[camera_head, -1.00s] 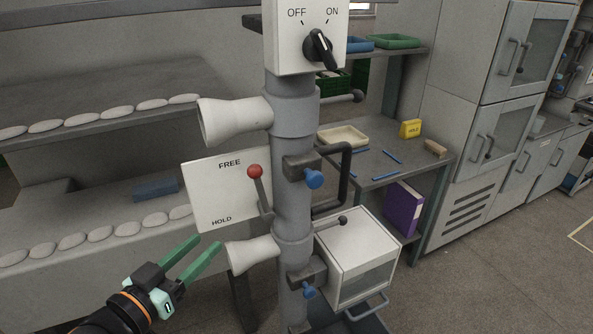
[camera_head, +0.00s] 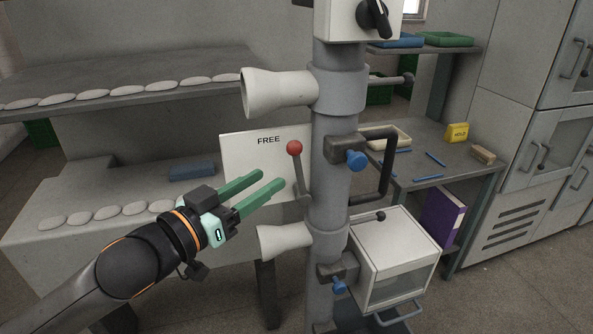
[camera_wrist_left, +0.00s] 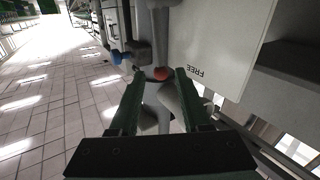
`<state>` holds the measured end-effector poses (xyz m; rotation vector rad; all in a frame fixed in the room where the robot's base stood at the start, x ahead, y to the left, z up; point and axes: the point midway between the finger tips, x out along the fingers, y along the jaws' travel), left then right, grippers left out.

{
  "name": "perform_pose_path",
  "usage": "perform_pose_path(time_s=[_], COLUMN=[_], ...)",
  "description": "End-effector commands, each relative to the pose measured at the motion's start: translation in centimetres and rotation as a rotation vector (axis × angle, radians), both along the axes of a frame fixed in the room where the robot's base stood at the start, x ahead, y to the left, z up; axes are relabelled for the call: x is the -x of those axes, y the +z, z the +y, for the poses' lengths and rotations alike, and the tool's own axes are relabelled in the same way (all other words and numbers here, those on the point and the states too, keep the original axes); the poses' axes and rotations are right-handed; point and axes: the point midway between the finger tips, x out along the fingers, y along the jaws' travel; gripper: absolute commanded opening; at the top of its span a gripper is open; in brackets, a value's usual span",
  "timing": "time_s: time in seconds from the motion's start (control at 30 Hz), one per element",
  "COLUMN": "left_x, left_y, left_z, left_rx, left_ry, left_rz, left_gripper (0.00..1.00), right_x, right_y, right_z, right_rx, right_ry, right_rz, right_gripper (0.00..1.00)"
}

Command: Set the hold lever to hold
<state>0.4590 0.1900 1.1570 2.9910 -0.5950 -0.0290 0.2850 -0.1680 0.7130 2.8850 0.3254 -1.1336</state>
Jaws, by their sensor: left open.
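The hold lever (camera_head: 299,170) has a red ball knob (camera_head: 294,148) and a grey arm pivoting low beside the column. It points up, with the knob to the right of the word FREE on the white label plate (camera_head: 240,150). The HOLD word is hidden behind my left gripper. My left gripper (camera_head: 273,178) is open and empty, its green fingers in front of the plate, just left of and below the knob. In the left wrist view the knob (camera_wrist_left: 162,73) shows between the tips of the open gripper (camera_wrist_left: 160,76). My right gripper is out of view.
The grey column (camera_head: 330,180) carries an upper white cone (camera_head: 280,92), a lower white cone (camera_head: 285,240), blue-knobbed clamps (camera_head: 357,160) and a white box (camera_head: 398,260).

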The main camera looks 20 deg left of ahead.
Motion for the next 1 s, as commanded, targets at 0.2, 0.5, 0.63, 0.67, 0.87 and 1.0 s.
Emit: perform_pose_path(time_s=[0.2, 0.5, 0.63, 0.67, 0.87, 1.0], left_x=[-2.1, -6.6, -7.8, -8.0, -8.4, -8.4], left_y=[0.4, 0.4, 0.3, 0.3, 0.2, 0.1], left_z=[-0.9, -2.8, -3.3, -3.3, -3.6, -3.6], left_rx=[0.001, 0.0, -0.001, -0.001, -0.002, -0.002], left_ry=[-0.001, -0.002, -0.001, -0.001, -0.002, -0.002], left_rz=[-0.004, -0.002, -0.001, -0.002, -0.002, -0.002], left_gripper=[0.47, 0.47, 0.47, 0.47, 0.47, 0.47], right_x=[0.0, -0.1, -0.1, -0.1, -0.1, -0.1], right_y=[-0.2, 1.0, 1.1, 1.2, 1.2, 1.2], right_z=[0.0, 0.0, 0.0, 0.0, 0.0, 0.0], right_rx=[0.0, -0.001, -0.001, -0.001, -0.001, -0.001], right_ry=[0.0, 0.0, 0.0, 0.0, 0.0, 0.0], right_rz=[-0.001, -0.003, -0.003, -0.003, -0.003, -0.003], right_gripper=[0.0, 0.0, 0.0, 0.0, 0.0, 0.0])
